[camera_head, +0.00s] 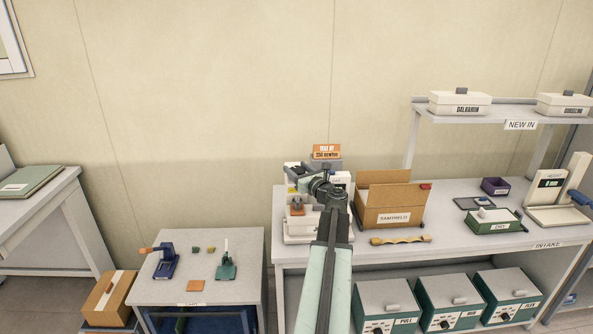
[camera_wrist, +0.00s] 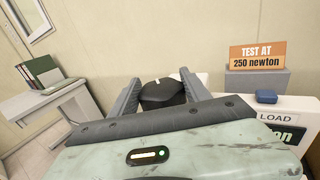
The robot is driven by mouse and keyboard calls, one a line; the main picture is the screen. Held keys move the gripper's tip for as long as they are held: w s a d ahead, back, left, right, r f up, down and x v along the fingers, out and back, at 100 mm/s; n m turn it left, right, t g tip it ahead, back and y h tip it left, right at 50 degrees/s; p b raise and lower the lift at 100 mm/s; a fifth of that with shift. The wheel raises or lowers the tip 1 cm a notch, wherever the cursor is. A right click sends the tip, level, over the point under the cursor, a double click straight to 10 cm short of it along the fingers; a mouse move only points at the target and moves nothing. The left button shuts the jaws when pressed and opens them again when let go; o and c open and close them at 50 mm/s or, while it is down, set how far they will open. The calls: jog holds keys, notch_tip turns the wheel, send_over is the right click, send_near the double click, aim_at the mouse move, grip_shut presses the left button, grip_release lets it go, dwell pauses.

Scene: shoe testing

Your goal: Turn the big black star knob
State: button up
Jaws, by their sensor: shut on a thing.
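The black star knob (camera_wrist: 163,93) shows in the wrist view between the two grey fingers of my gripper (camera_wrist: 161,84). My gripper is shut on it, with one finger at each side. In the head view my arm reaches to the white testing machine (camera_head: 298,228) at the left end of the table, and my gripper (camera_head: 325,178) is at its upper part.
A cardboard box (camera_head: 393,218) stands just right of the machine, with a yellow-brown object (camera_head: 400,240) before it. A blue button (camera_wrist: 266,96) sits by the "LOAD" label. A lower side table (camera_head: 195,295) with small tools stands to the left.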

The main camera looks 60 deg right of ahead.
jog(key=m+g+h, duration=0.2)
jog(key=h, duration=0.1)
jog(key=shift+a+m, duration=0.15)
jog(key=shift+m, duration=0.15)
jog(key=shift+m+g+h, duration=1.3)
jog(key=shift+g+h, duration=0.3)
jog(key=shift+s, duration=0.1)
jog(key=o, duration=1.4)
